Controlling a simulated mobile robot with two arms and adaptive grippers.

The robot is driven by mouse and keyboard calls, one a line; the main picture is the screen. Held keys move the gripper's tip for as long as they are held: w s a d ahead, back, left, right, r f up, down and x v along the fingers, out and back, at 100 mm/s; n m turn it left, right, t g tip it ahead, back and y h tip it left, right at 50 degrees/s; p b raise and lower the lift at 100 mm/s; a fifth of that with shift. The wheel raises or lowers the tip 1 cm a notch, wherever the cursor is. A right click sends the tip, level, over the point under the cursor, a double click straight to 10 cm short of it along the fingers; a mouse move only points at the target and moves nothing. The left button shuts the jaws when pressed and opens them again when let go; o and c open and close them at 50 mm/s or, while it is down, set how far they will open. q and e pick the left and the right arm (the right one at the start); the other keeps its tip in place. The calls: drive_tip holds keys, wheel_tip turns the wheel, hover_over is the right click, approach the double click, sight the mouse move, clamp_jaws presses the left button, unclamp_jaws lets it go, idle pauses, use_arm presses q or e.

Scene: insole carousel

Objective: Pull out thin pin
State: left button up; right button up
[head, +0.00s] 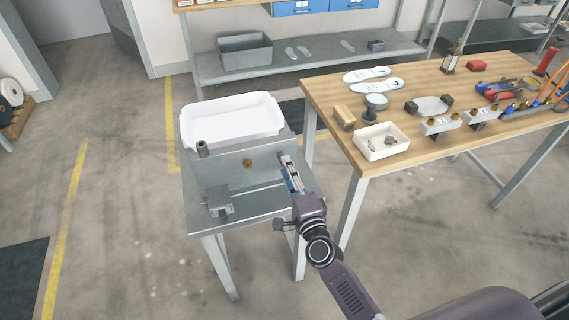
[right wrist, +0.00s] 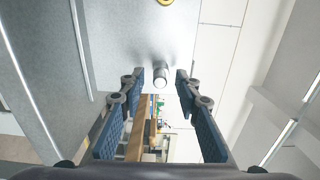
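A short silvery pin (right wrist: 160,76) with a bright round end sticks out from a grey metal panel in the right wrist view. My right gripper (right wrist: 160,82) is open, its two blue-padded fingers on either side of the pin with a visible gap to each. In the head view my right gripper (head: 291,178) is at the right end of the upright grey panel (head: 222,170) on the small metal table (head: 262,200); the pin cannot be made out clearly there. My left gripper is not in view.
A brass round piece (head: 247,162) sits on the panel's face. A white tray (head: 232,121) stands behind the panel, a grey block (head: 219,203) in front. A wooden workbench (head: 430,85) with insoles (head: 375,86), a small white bin (head: 381,148) and tools stands to the right.

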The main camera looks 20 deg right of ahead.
drive_tip(key=shift+c, duration=0.4)
clamp_jaws()
drive_tip(key=shift+s, duration=0.1)
drive_tip(key=shift+s+d, duration=0.1)
drive_tip(key=shift+s, duration=2.75)
drive_tip(key=shift+r+p, duration=0.1)
drive_tip(key=shift+p, duration=0.3)
wheel_tip(320, 180, up, 7)
drive_tip(key=p, duration=0.7)
